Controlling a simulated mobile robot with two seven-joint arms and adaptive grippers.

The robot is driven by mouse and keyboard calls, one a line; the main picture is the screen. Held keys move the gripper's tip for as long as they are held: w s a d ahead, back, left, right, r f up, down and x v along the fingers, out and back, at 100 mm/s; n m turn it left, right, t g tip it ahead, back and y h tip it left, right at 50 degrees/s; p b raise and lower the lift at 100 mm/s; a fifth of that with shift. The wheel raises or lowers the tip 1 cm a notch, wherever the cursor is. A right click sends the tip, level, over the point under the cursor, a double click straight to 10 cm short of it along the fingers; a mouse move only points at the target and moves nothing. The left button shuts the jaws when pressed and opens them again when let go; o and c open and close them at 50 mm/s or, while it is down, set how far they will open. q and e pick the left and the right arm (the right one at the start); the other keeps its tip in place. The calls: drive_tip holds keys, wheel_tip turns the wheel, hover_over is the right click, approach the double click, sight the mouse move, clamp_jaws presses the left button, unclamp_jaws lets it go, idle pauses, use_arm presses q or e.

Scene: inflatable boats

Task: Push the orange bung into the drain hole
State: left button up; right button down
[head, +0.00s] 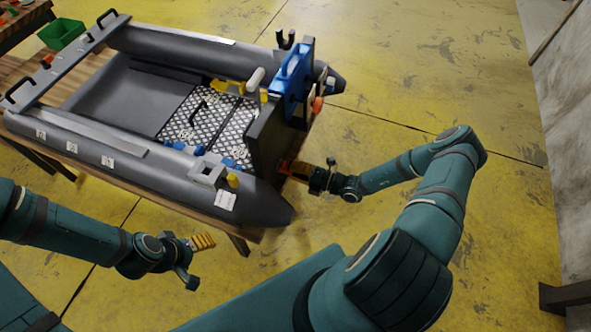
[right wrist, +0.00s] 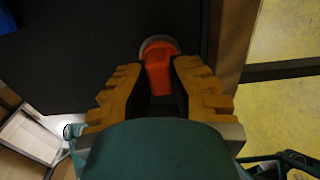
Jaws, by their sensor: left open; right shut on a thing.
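My right gripper (head: 292,168) is at the outer face of the boat's dark transom (head: 268,140). In the right wrist view, its yellow fingers (right wrist: 160,88) are shut on the orange bung (right wrist: 158,72). The bung's far end meets a grey ring, the drain hole's rim (right wrist: 152,42), on the dark panel. How deep the bung sits is hidden by its own body. My left gripper (head: 204,242) is open and empty, low in front of the boat's near side and apart from it.
The grey inflatable boat (head: 130,85) lies on a wooden table (head: 120,184). A blue clamp-like part (head: 290,78) stands on the transom. A green bin (head: 62,33) is at the back left. Yellow floor (head: 430,70) is open to the right.

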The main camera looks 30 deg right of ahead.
drive_tip(key=shift+w+a, duration=0.15)
drive_tip(key=shift+w, duration=0.05)
drive_tip(key=c, duration=0.9)
unclamp_jaws()
drive_tip(key=shift+c, duration=0.2)
drive_tip(key=v, duration=1.2)
